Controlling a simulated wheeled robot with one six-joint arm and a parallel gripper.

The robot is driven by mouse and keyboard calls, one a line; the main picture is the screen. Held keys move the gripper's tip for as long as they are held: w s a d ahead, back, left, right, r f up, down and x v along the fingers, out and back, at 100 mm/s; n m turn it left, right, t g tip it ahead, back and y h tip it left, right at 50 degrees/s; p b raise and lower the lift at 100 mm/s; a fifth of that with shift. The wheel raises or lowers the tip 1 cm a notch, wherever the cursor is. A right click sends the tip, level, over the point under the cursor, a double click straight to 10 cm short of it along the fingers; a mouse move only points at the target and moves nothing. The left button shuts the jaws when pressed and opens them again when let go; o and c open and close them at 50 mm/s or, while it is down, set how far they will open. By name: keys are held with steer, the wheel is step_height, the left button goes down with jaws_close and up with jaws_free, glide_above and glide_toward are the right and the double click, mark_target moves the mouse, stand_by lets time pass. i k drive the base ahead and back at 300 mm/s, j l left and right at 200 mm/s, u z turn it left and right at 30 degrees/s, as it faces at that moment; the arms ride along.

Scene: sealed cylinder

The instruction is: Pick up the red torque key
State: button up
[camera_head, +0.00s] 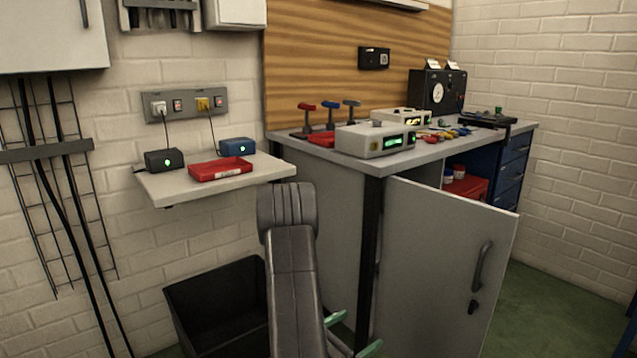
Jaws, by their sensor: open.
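The red torque key (307,115), with a T-shaped red handle on a dark shaft, stands upright at the back left of the bench top. A blue key (328,116) and a grey key (350,113) stand to its right. My gripper (354,334) shows only partly, as two green-tipped fingers low at the bottom of the picture. It is open, with nothing seen between the fingers. It appears well below the bench top and apart from the keys.
A cabinet door (445,265) stands open. A wall shelf (215,182) and a black bin (215,300) are at left.

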mark_target(307, 129)
steer(key=i+j+z, duration=0.1)
steer(key=z, duration=0.4)
steer(key=i+j+z, duration=0.1)
steer(key=z, duration=0.4)
steer(key=j+z, duration=0.15)
steer(key=z, duration=0.3)
steer(key=i+j+z, duration=0.1)
steer(key=z, duration=0.4)
steer(key=j+z, duration=0.65)
